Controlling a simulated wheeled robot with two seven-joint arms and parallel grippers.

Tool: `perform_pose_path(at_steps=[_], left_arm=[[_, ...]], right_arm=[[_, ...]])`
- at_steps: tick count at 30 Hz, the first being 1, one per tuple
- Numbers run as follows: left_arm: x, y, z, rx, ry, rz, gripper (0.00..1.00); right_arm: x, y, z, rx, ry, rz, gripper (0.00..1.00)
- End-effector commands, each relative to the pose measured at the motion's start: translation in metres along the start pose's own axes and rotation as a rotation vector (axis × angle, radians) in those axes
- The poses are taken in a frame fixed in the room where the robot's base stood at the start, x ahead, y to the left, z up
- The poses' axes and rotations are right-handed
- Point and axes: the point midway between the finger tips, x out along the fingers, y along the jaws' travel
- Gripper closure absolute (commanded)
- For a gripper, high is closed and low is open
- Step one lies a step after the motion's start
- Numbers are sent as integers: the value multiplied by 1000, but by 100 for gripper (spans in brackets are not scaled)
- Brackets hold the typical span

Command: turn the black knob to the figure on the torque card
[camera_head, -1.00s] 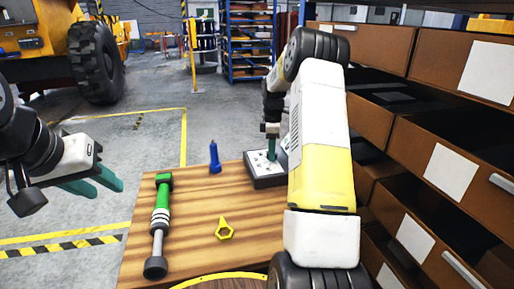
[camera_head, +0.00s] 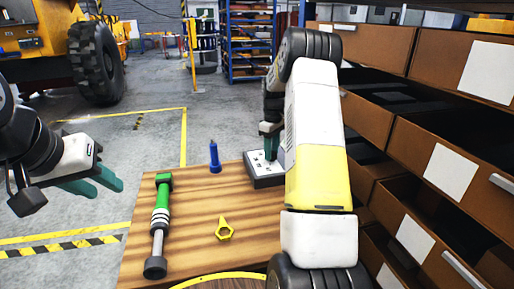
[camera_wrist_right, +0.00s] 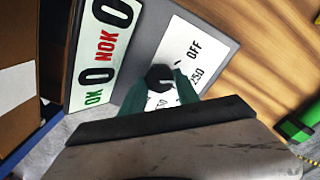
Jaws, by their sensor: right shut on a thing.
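The black knob (camera_wrist_right: 158,75) stands on a white dial plate (camera_wrist_right: 190,45) marked OFF and 250, with other figures partly hidden. The plate is on a grey box (camera_head: 252,182) at the table's back right. My right gripper (camera_wrist_right: 157,88) is shut on the knob, one green finger on each side. In the head view my right gripper (camera_head: 268,141) is over the box and the knob is hidden. My left gripper (camera_head: 108,188) is open and empty, left of the table. I cannot make out a torque card.
The box has an OK 0 / NOK 0 counter panel (camera_wrist_right: 100,50). A green-handled torque wrench (camera_head: 160,222), a yellow ring-shaped tag (camera_head: 225,229) and a blue tool (camera_head: 214,158) are on the wooden table (camera_head: 192,195). Brown drawers (camera_head: 430,165) stand close on the right.

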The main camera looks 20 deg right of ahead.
Motion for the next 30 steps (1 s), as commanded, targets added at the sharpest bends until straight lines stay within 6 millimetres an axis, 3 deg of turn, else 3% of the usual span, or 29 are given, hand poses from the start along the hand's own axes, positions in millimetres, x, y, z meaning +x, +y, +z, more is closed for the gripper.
perform_pose_path(at_steps=[18,30], left_arm=[[0,0,0,0,0,0,64],[0,0,0,0,0,0,64]], right_arm=[[-1,1,-1,561,3,2,100],[-2,2,0,768,4,2,100]])
